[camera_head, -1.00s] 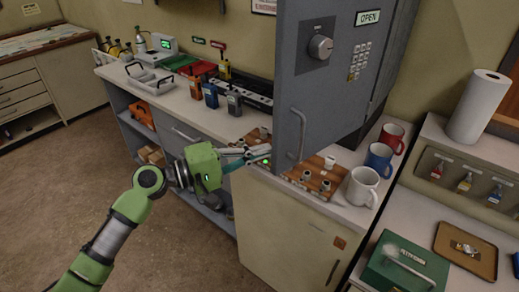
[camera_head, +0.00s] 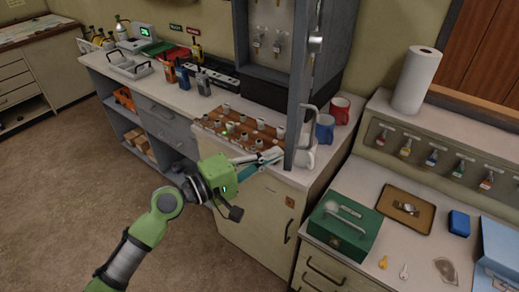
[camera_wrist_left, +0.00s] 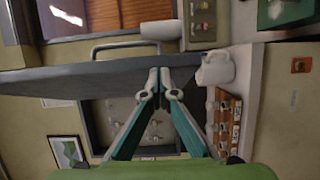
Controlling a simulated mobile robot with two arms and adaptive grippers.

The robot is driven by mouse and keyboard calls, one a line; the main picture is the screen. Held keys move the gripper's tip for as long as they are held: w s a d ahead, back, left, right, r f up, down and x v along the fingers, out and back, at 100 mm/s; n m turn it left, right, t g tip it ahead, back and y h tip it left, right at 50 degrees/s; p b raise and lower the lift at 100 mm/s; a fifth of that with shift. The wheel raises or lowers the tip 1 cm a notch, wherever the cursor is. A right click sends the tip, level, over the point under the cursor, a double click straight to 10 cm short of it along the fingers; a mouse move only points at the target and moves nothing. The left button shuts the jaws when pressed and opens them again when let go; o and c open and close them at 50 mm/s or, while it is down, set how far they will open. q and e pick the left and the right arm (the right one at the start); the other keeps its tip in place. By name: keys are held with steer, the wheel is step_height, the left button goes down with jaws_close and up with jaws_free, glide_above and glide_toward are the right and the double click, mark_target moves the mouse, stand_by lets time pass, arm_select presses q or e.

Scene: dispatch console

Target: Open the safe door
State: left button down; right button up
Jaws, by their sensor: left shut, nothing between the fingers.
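The grey safe door (camera_head: 302,85) stands swung open and shows nearly edge-on in the head view. Its bar handle (camera_head: 314,124) is on the right side of it. Left of the door, the safe's interior (camera_head: 268,45) shows, with keys hanging inside. My left gripper (camera_head: 279,153) is shut and empty, its tips at the lower inner side of the door. In the left wrist view my gripper (camera_wrist_left: 160,78) points at the door (camera_wrist_left: 85,80), tips at its face; I cannot tell if they touch. The handle (camera_wrist_left: 112,44) shows beyond the door there.
Below the safe, a wooden rack with mugs or stamps (camera_head: 240,128) lies on the counter. Red (camera_head: 339,110) and blue (camera_head: 324,128) mugs stand right of the door. A green box (camera_head: 345,228) and brown tray (camera_head: 405,209) are on the right counter. The floor at left is clear.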

mark_target(286, 158)
arm_select(q)
steer(key=d, duration=0.1)
steer(key=s+d+p, duration=0.1)
steer(key=d, duration=0.1)
steer(key=shift+s+d+r, duration=0.1)
steer(key=shift+d+r, duration=0.05)
steer(key=d, duration=0.1)
steer(key=d+p, duration=0.1)
steer(key=s+d, duration=0.1)
steer(key=shift+d+f+p, duration=0.2)
steer(key=shift+f+p, duration=0.05)
steer(key=shift+p, duration=0.1)
arm_select(e)
steer(key=r, duration=0.3)
steer(key=shift+w+a+r, duration=0.25)
steer(key=shift+w, duration=0.15)
steer(key=shift+a, duration=0.1)
